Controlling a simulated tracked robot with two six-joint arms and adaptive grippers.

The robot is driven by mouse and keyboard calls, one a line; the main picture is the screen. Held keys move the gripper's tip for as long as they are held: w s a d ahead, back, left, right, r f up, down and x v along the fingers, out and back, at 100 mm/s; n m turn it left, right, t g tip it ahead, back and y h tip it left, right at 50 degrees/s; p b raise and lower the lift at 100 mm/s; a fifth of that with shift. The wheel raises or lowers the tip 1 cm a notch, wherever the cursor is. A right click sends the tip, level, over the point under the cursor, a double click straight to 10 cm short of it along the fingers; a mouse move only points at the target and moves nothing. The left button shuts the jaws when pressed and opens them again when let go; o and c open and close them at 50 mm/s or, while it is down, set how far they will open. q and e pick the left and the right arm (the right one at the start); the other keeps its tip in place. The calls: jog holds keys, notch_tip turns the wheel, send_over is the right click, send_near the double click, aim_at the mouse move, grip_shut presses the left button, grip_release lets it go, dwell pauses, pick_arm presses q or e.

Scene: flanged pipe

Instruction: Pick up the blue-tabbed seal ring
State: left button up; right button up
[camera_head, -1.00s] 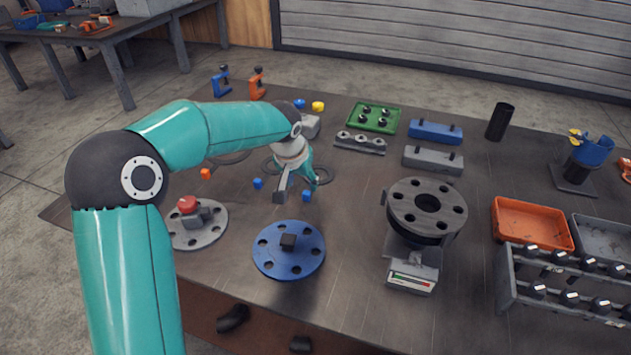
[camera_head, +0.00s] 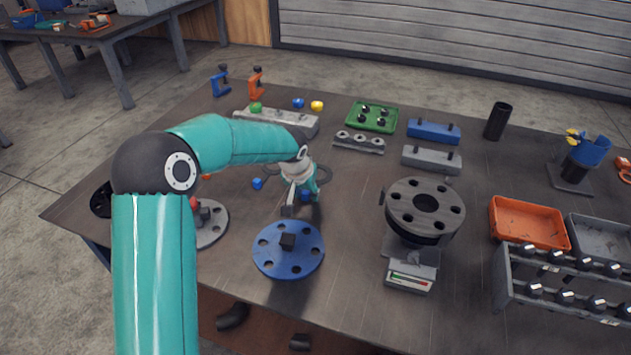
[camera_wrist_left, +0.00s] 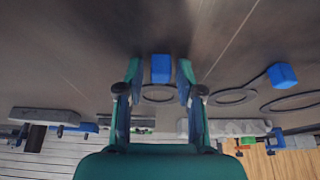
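A seal ring with a blue tab lies on the table; its tab (camera_head: 305,195) shows beside my left fingers in the head view. In the left wrist view its blue tab (camera_wrist_left: 160,68) stands between my fingertips, with the thin dark ring (camera_wrist_left: 160,94) below it in the picture. My left gripper (camera_head: 296,203) is open around the tab, with gaps showing on both sides in the wrist view (camera_wrist_left: 159,78). A second blue tab (camera_head: 257,183) lies to the left, and this tab (camera_wrist_left: 283,76) is at the right in the wrist view. My right gripper is not in view.
A blue flange (camera_head: 270,262) with a dark block lies in front of the gripper. A grey flange (camera_head: 211,229) is to the left, partly behind my arm. A dark flange (camera_head: 425,208) on a stand is to the right. A long grey rack (camera_head: 277,120) lies behind.

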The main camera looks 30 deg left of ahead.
pick_arm(q)
grip_shut()
jog(key=shift+r, duration=0.15)
notch_tip(320, 180, up, 20)
jog(key=p, duration=0.1)
dwell(0.4)
